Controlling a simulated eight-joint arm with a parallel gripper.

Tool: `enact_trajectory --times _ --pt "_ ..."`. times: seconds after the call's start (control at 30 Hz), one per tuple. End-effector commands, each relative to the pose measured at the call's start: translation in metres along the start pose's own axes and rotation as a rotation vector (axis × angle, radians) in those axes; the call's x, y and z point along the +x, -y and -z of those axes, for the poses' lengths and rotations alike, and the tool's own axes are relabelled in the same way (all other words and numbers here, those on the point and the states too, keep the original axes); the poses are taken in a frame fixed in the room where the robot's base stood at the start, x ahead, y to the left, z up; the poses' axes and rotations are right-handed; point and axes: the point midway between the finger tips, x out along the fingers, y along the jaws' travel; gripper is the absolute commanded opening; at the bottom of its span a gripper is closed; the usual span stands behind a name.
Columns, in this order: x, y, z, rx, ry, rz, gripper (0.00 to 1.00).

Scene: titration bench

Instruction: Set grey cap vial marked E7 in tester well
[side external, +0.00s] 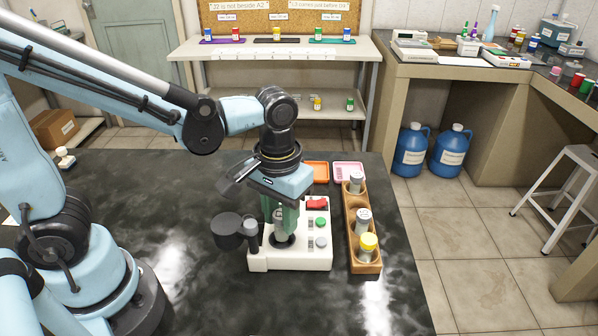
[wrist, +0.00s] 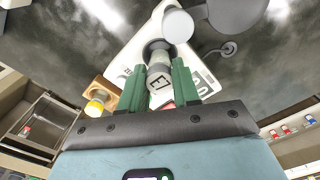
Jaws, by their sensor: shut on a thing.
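My gripper (side external: 281,226) points down over the white tester (side external: 290,262), its green fingers shut on a grey cap vial. In the wrist view, the vial (wrist: 159,82) stands between the fingertips (wrist: 160,80), and its cap carries a mark that reads E7. Its lower end lines up with the tester's dark round well (side external: 284,241). The fingers hide much of the vial in the side view, and I cannot tell how deep its lower end sits. A dark round lid (side external: 229,231) stands swung aside at the tester's left.
Orange (side external: 318,170) and pink (side external: 347,170) trays lie behind. The dark bench (side external: 200,290) is clear at the front left.

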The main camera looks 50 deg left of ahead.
Motion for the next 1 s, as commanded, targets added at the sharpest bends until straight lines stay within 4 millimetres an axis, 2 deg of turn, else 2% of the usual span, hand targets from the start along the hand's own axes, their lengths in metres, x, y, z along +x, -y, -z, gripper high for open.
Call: enact_trajectory --times 0.47,1.0 --pt "0.001 0.0 0.0 0.0 0.0 0.0 0.12" --pt "0.011 0.0 0.0 0.0 0.0 0.0 0.12"
